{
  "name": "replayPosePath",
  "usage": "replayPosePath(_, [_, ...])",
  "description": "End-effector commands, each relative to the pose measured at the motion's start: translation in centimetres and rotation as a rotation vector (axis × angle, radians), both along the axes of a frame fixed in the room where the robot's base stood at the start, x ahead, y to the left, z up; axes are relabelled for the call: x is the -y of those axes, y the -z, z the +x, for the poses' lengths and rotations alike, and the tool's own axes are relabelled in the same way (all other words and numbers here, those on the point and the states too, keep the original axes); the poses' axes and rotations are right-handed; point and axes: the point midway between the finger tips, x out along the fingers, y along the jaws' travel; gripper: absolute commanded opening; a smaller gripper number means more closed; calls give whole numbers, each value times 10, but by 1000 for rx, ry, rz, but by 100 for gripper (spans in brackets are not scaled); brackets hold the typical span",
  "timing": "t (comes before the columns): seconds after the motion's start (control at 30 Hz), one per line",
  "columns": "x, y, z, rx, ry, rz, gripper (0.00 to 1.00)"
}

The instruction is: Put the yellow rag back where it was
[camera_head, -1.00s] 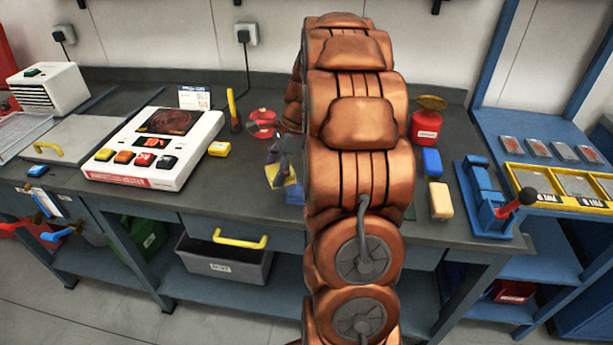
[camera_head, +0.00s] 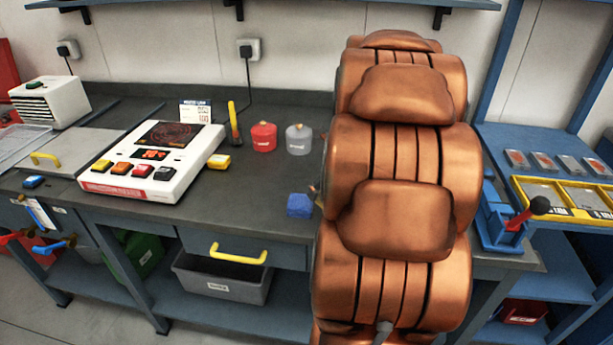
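I do not see the yellow rag in this view; my large copper-coloured arm covers the right middle of the bench and may hide it. My gripper is also hidden behind the arm, so its fingers and anything in them do not show. A small blue item (camera_head: 300,205) lies on the grey bench top (camera_head: 255,190), close to the left edge of my arm. I cannot tell whether it is a cloth or a block.
A red pot (camera_head: 263,137) and a grey pot (camera_head: 299,139) stand at the back of the bench. A blue press (camera_head: 499,222) stands at right.

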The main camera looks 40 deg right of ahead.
Motion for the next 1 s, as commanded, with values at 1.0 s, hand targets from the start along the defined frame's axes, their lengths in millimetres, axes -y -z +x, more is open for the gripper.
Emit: replayPosePath(1.0, [53,12,120,-1,-3,0,39])
